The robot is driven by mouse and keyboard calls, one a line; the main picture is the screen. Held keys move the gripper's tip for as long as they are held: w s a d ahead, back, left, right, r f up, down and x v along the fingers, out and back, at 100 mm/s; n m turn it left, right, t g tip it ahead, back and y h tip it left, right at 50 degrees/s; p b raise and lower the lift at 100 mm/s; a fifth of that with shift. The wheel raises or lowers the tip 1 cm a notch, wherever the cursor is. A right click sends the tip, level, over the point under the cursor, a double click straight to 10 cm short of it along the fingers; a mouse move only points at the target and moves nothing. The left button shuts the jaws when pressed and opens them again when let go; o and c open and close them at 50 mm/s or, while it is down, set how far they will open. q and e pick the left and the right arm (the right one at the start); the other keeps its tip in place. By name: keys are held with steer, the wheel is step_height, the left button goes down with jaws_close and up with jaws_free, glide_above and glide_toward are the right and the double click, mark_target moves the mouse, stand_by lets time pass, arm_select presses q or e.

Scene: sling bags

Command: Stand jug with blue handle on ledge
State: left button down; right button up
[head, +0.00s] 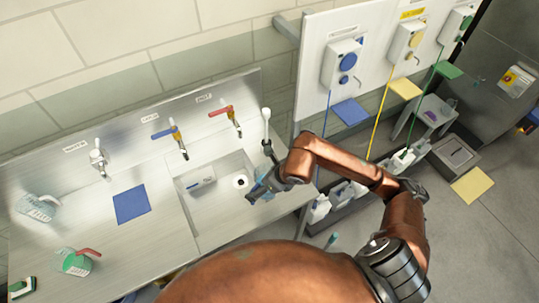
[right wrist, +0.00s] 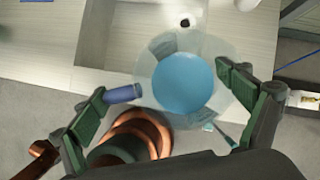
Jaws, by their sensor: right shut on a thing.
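The jug with blue handle is a clear round vessel with blue liquid (right wrist: 180,84), seen from above in the right wrist view. Its blue handle (right wrist: 122,94) points toward the left finger. My right gripper (right wrist: 168,85) has a finger on each side of the jug and is shut on it. In the head view my right gripper (head: 264,184) hangs over the right part of the sink, with a bit of blue showing beside it; the arm hides most of the jug. I cannot tell which surface is the ledge. My left gripper is not in view.
The steel counter (head: 100,235) has a sink basin (head: 208,213), several taps and a blue mat (head: 131,203). A jug with a red handle (head: 77,262) and another clear jug (head: 38,207) stand at left. Dispensers hang on a white board (head: 375,28).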

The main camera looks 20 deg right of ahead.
steer(key=shift+w+d+f+p, duration=0.3)
steer(key=shift+w+d, duration=0.45)
steer(key=shift+d, duration=0.05)
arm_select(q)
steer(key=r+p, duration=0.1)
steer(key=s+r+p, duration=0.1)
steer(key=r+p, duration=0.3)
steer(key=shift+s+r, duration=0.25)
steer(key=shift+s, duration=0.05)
arm_select(e)
steer(key=w+d+f, duration=0.1)
steer(key=d+f, duration=0.2)
steer(key=f, duration=0.1)
steer(key=w+d+f, duration=0.2)
steer(key=d+f, duration=0.2)
steer(key=w+d+f, duration=0.1)
steer(key=d+f, duration=0.3)
steer(key=shift+w+f, duration=0.2)
steer(key=shift+w, duration=0.1)
steer(key=o, duration=1.4)
steer(key=shift+d, duration=0.1)
steer(key=shift+c, duration=0.2)
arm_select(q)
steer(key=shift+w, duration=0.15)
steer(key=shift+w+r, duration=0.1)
arm_select(e)
steer(key=shift+r, duration=0.1)
